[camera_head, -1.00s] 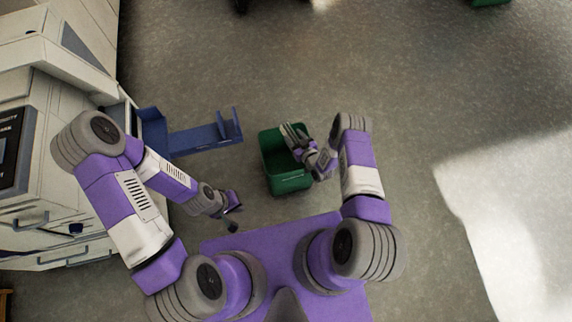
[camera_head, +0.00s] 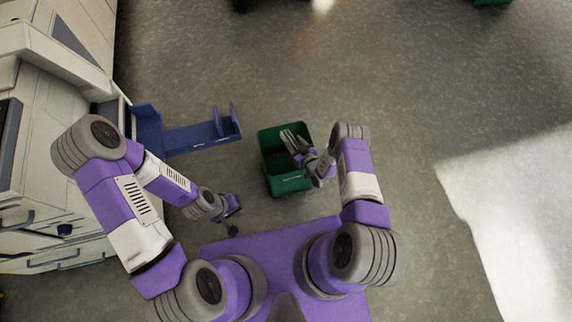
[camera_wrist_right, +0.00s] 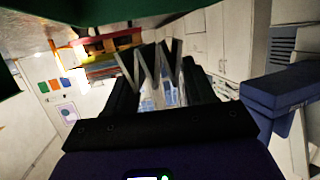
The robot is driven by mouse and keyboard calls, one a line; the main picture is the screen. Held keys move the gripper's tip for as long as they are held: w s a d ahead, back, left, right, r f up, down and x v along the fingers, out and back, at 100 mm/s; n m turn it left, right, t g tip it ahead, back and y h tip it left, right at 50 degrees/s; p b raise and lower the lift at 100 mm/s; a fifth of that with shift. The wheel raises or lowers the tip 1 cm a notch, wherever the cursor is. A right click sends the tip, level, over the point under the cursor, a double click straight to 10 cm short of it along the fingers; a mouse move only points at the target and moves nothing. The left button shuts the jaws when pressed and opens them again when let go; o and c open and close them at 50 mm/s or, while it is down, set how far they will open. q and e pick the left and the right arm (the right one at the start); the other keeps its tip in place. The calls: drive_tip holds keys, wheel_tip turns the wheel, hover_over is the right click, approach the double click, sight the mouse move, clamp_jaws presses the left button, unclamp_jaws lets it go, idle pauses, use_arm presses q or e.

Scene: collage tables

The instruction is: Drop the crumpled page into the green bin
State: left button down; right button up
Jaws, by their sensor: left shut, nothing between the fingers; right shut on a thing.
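The green bin (camera_head: 290,186) stands on the floor in front of me, open at the top. My right gripper (camera_head: 288,138) is over the bin's opening in the head view, its fingers pointing in over the bin from the right. In the right wrist view it is shut on a pale, folded zigzag thing (camera_wrist_right: 165,92), which looks like the crumpled page. The page is hard to tell from the fingers in the head view. The bin's dark green wall (camera_wrist_right: 95,10) fills the top of the wrist view. My left gripper (camera_head: 233,214) is shut and empty, left of the bin.
A blue tray-like part (camera_head: 190,138) juts from the white machine (camera_head: 45,150) at the left, close to the bin. A bright patch lies on the floor at the right. The floor behind and right of the bin is clear.

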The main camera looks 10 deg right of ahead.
drive_tip(key=o, duration=1.1)
drive_tip(key=shift+s, duration=0.1)
drive_tip(key=p+v, duration=0.3)
drive_tip(key=v, duration=0.4)
drive_tip(key=shift+s, duration=0.2)
drive_tip(key=shift+d+r, duration=0.1)
drive_tip(key=shift+r, duration=0.05)
drive_tip(key=s+a+r+m+g+p, duration=0.3)
drive_tip(key=s+r+g, duration=0.3)
drive_tip(key=s+r, duration=0.3)
drive_tip(key=s+a+r+m+g+p, duration=0.3)
drive_tip(key=s+a+r+g, duration=0.3)
drive_tip(key=s+r, duration=0.4)
drive_tip(key=shift+r+g, duration=0.7)
drive_tip(key=shift+g, duration=0.1)
